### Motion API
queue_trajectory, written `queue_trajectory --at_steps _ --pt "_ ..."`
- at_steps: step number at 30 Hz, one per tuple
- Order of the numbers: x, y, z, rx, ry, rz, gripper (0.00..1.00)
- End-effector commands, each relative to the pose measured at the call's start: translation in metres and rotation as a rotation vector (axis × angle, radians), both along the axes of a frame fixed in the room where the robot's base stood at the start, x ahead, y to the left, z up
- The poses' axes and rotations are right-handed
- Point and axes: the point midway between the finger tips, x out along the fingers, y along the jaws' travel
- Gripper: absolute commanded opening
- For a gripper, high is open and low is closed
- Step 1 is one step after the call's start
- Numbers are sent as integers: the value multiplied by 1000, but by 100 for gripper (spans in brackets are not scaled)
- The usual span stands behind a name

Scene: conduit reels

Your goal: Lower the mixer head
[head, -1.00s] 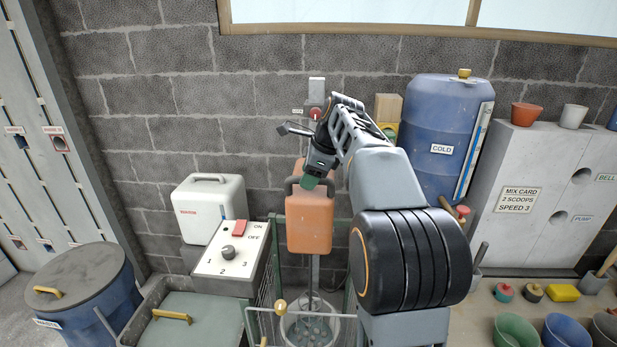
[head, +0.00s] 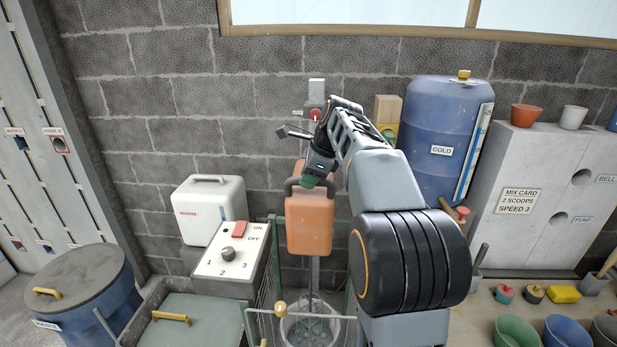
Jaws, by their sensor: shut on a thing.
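The mixer head (head: 309,222) is an orange block with a dark handle on top, on an upright post against the wall. My gripper (head: 310,181) reaches down from the upper right and is shut on the handle of the mixer head; its fingertips partly hide the handle. A shaft runs down from the head into a clear bucket (head: 288,328), and its lower end shows inside the rim. A red knob (head: 315,115) sits on the post above the head, close to my wrist.
A control box (head: 231,258) with a dial and red switch stands left of the mixer. A green frame (head: 262,312) surrounds the bucket. A blue COLD drum (head: 432,125) and a grey cabinet (head: 530,235) stand right. Bowls (head: 515,331) lie at the lower right.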

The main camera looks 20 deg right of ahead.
Motion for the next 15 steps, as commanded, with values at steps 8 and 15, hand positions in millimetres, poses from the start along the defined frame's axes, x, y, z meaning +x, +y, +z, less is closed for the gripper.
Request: queue_trajectory --at_steps 8,15 --pt "0 0 -5 0 -1 0 0" --pt "-1 0 -58 1 4 -1 0"
